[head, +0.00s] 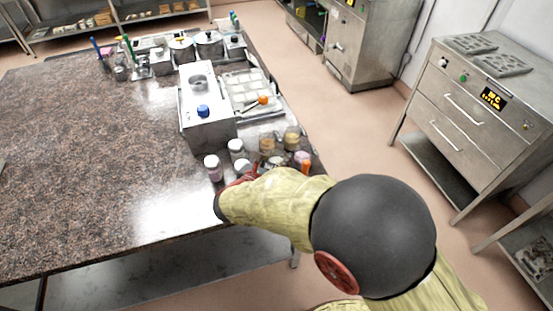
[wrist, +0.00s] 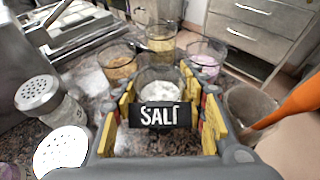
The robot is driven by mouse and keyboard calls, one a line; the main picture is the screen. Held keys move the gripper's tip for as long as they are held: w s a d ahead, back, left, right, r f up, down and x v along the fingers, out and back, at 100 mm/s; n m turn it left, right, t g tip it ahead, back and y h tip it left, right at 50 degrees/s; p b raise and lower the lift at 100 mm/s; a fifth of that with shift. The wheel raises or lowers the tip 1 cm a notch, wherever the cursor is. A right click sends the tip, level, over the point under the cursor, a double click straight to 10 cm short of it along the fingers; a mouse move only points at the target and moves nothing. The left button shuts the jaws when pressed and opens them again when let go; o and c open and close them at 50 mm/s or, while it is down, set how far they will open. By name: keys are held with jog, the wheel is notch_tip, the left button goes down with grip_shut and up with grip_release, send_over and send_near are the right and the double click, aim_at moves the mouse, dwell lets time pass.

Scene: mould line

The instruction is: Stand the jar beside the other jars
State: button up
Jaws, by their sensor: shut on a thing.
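A glass jar with white contents and a black SALT label (wrist: 160,116) is between the yellow-padded fingers of my gripper (wrist: 168,100), which is shut on it. It looks upright; whether its base touches the counter is hidden. Just beyond it stand three other glass jars: one with brown contents (wrist: 118,68), one with yellow contents (wrist: 161,45) and one with pink-purple contents (wrist: 204,63). In the head view the brown jar (head: 267,143) and yellow jar (head: 291,139) show near the counter's right edge, while my arm covers most of my gripper.
Shakers with pierced lids (wrist: 40,95) stand close on the left. A container with an orange-handled tool (wrist: 250,108) is close on the right. A steel box (head: 208,127) and a tray (head: 245,88) lie behind. The left of the granite counter (head: 80,160) is clear.

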jog(key=shift+f+b, duration=0.2)
jog(key=shift+b, duration=0.1)
jog(key=o, duration=1)
jog(key=shift+r, duration=0.1)
